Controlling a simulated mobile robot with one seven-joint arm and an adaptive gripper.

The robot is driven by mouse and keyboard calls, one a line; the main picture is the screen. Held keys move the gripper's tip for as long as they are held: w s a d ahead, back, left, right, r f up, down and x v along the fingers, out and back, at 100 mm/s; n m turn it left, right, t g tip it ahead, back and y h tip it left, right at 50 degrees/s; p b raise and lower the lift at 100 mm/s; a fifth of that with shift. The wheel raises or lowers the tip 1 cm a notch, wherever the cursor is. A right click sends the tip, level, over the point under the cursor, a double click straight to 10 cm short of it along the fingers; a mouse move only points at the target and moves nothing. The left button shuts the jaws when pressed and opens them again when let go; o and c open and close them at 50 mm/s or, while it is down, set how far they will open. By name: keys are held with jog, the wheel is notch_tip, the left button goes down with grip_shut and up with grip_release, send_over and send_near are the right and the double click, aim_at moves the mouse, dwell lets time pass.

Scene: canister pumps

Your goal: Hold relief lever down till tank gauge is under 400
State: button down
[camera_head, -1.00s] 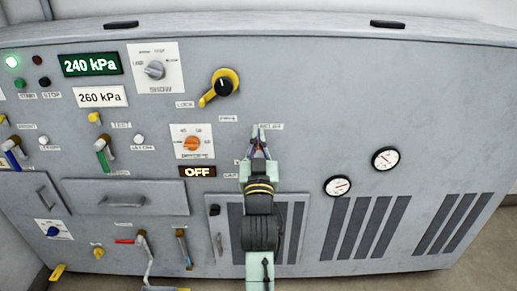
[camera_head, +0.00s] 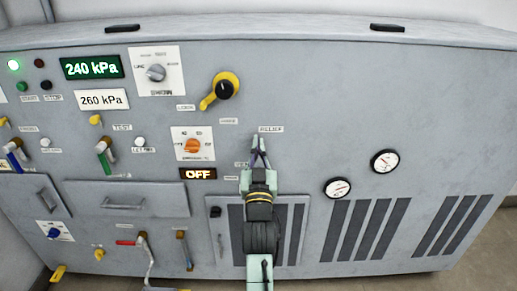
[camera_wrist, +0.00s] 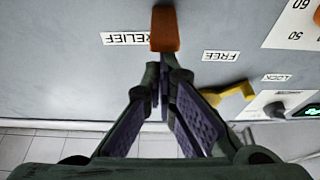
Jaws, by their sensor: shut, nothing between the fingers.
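The orange relief lever (camera_wrist: 165,30) shows at the top of the wrist view, beside the RELIEF label (camera_wrist: 139,38). In the head view my gripper hides the lever, and the RELIEF label (camera_head: 271,129) shows just above right. My gripper (camera_head: 257,140) is shut and empty in front of the panel. In the wrist view its fingertips (camera_wrist: 163,72) lie just below the lever's end; I cannot tell whether they touch it. A green display (camera_head: 91,67) reads 240 kPa, above a white plate (camera_head: 101,99) reading 260 kPa. Which readout is the tank gauge is unclear.
Two round dials (camera_head: 338,187) (camera_head: 385,160) sit right of my arm, too small to read. A yellow-and-black rotary handle (camera_head: 221,91), an orange knob (camera_head: 192,146) and an OFF display (camera_head: 198,173) are left of it. The upper right panel is bare.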

jog(key=f+t+b, duration=0.1)
jog(key=b, duration=0.3)
jog(key=f+t+b, duration=0.1)
jog(key=f+b, duration=0.1)
jog(key=b, duration=0.2)
jog(key=shift+s+t, duration=0.2)
jog(key=shift+t, duration=0.1)
dwell(6.9)
